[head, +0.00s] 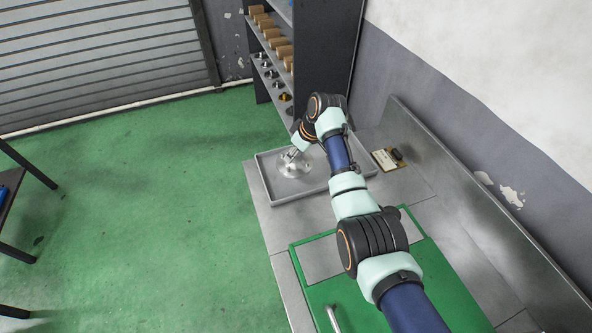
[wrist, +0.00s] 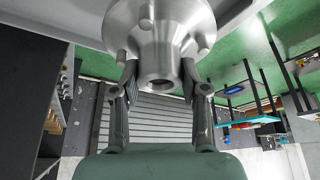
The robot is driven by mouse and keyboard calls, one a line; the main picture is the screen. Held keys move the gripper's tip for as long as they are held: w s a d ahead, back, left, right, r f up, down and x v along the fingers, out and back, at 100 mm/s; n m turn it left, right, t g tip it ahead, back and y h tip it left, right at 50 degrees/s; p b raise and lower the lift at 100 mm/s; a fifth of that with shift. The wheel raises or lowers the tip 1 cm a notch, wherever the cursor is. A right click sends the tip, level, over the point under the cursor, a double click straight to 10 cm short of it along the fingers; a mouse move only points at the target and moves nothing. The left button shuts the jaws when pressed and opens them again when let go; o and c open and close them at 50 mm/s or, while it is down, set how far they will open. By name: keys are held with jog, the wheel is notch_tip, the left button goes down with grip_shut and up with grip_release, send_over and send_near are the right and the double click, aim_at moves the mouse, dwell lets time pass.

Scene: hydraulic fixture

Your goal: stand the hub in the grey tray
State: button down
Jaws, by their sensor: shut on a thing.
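The hub is a shiny metal flanged part (head: 294,166), seen in the head view within the outline of the grey tray (head: 272,188), toward its left side. Its wide flange is down and its narrower neck points up to my gripper (head: 299,148). In the wrist view the hub (wrist: 158,35) fills the top middle, with bolts on its flange and a bore in its neck. My gripper (wrist: 160,82) is shut on the neck, one finger on each side. Whether the flange touches the tray floor I cannot tell.
A dark shelf (head: 285,98) with brown boxes and metal parts stands behind the tray. A small labelled board (head: 384,160) lies right of the tray on the metal bench. A green panel (head: 322,300) is at the front. The tray's right part is partly hidden by my arm.

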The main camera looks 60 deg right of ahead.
aim_at(295, 168)
notch_tip(295, 168, down, 8)
jog(key=shift+r+b, duration=0.1)
jog(key=shift+b, duration=0.8)
jog(key=shift+r, duration=0.1)
jog(key=c, duration=1)
grip_release()
jog(key=shift+f, duration=0.25)
jog(key=shift+c, duration=0.2)
jog(key=o, duration=0.4)
jog(key=shift+o, duration=0.2)
jog(key=shift+r, duration=0.1)
